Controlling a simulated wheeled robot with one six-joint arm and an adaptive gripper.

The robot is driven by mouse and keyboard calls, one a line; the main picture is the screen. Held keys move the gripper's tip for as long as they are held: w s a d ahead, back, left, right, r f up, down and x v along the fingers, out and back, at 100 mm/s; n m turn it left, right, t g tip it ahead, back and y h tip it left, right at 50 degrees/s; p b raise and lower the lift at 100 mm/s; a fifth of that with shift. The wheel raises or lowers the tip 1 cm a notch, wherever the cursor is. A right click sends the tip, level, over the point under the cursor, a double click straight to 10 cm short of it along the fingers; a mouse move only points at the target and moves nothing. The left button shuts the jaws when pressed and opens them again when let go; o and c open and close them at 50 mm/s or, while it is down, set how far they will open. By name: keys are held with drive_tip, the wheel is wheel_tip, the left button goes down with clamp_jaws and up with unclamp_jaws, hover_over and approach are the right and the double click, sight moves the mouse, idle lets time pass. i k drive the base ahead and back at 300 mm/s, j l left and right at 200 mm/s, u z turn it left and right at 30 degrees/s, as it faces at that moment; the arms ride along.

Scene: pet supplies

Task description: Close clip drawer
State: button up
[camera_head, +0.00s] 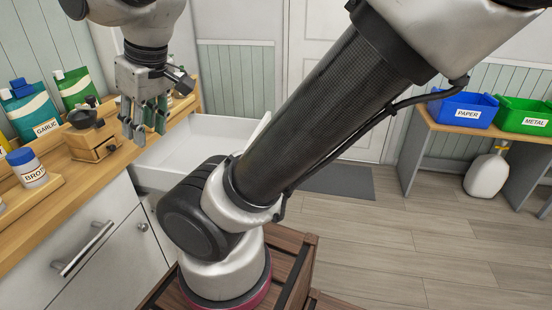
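A white drawer (188,152) stands pulled out from the counter, left of the middle. The visible part of its inside looks empty; my arm hides its right part and most of its front. My gripper (146,138) points down near the counter edge, at the drawer's left end in the picture. Its fingers look apart with nothing between them. I cannot tell whether it touches the drawer.
A wooden grinder (94,140), a white jar (28,168) and pouches (36,112) crowd the wooden counter. A closed drawer's handle (82,248) juts out below. Blue (463,109) and green (523,117) bins stand right.

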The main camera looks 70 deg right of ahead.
sight(198, 137)
drive_tip(key=z, duration=0.4)
drive_tip(key=k+z, duration=0.1)
drive_tip(key=z, duration=0.7)
drive_tip(key=k+l+z, duration=0.1)
drive_tip(key=z, duration=0.3)
drive_tip(key=i+j, duration=0.15)
drive_tip(key=i, duration=0.15)
drive_tip(key=i+j+u, duration=0.1)
drive_tip(key=i, duration=0.2)
